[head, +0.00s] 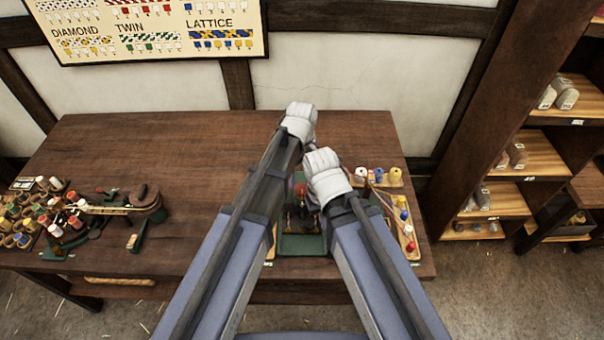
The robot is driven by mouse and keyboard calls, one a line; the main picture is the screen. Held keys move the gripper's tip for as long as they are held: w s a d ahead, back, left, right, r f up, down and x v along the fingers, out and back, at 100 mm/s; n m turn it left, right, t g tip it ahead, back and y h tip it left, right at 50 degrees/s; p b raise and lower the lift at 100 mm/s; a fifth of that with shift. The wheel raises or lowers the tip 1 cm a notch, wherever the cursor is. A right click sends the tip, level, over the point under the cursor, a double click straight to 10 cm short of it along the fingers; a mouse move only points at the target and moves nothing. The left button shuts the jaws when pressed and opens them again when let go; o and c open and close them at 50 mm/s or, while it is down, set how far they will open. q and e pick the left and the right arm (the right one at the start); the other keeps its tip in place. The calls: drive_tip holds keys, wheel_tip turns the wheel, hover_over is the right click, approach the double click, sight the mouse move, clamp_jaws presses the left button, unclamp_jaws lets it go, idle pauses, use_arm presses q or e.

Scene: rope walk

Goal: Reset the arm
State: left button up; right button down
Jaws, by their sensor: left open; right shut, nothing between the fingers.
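My two arms reach up from the bottom of the head view over the wooden bench (200,150). My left gripper (301,118) is the higher one, above the right part of the bench; it is open, with its fingers mostly hidden. My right gripper (322,162) is lower and just to the right of it; it is shut and empty. Both are close together over a green device (303,243) with a red knob, which my arms partly cover.
A tray of coloured bobbins (405,225) lies at the bench's right side. More bobbins (55,205) and a green-based tool (150,205) with strands stand at the left. Shelves (545,150) stand at the right. A pattern chart (150,30) hangs on the wall. The bench's middle left is clear.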

use_arm(q)
wheel_tip(320, 180, up, 2)
drive_tip(key=shift+r+p, duration=0.1)
drive_tip(key=shift+p, duration=0.45)
use_arm(e)
wheel_tip(320, 180, up, 2)
drive_tip(key=shift+r, duration=0.1)
use_arm(q)
drive_tip(key=s+a+m, duration=0.5)
drive_tip(key=a, duration=0.4)
drive_tip(key=s+a+m, duration=0.4)
drive_tip(key=s+a, duration=0.2)
drive_tip(key=a, duration=0.2)
drive_tip(key=s+d+f+m+y+b, duration=0.1)
drive_tip(key=s+d+f+m+b, duration=0.3)
drive_tip(key=d, duration=0.7)
wheel_tip(320, 180, down, 2)
drive_tip(key=shift+s+f+b, duration=0.2)
drive_tip(key=shift+s+b, duration=0.4)
drive_tip(key=shift+b, duration=0.6)
use_arm(e)
wheel_tip(320, 180, down, 6)
drive_tip(key=shift+f, duration=0.25)
use_arm(q)
drive_tip(key=shift+d, duration=0.1)
